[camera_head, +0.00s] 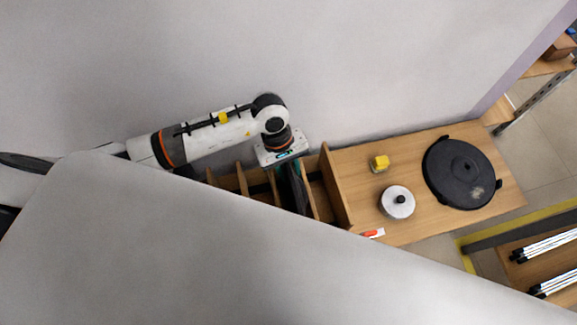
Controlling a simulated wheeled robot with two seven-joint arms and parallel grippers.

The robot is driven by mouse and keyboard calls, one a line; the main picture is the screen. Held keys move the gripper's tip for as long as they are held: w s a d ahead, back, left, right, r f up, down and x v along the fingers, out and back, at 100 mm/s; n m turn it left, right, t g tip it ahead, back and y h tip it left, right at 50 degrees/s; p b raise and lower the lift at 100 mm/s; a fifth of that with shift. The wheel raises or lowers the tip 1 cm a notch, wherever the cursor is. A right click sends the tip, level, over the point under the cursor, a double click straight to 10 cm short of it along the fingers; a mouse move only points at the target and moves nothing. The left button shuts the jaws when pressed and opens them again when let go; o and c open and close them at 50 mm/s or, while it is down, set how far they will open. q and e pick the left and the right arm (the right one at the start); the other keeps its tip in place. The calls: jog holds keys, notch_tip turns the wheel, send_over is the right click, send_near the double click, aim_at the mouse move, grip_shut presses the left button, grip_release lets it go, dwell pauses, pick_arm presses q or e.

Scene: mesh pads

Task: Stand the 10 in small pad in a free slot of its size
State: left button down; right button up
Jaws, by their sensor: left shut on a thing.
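My left gripper (285,158) reaches in from the left, above a wooden rack with upright dividers (337,190). It is shut on a dark, thin pad (294,190), which hangs upright between two dividers. I cannot tell whether the pad touches the bottom of the slot. The gripper's fingertips are mostly hidden by its body. The lower part of the rack is covered by a large pale surface in front. My right gripper is not in view.
Right of the rack, a wooden tabletop (345,160) carries a yellow block (380,163), a silver disc with a black knob (397,203) and a large round black lid (460,165). An orange-and-white item (373,233) lies at the front edge. A pale wall stands behind.

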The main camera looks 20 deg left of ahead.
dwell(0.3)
pick_arm(q)
jog(key=c, duration=1)
grip_release()
jog(key=shift+f, duration=0.1)
jog(key=v, duration=1.2)
jog(key=shift+b, duration=0.3)
jog(key=shift+s+d, duration=0.1)
jog(key=shift+d, duration=0.05)
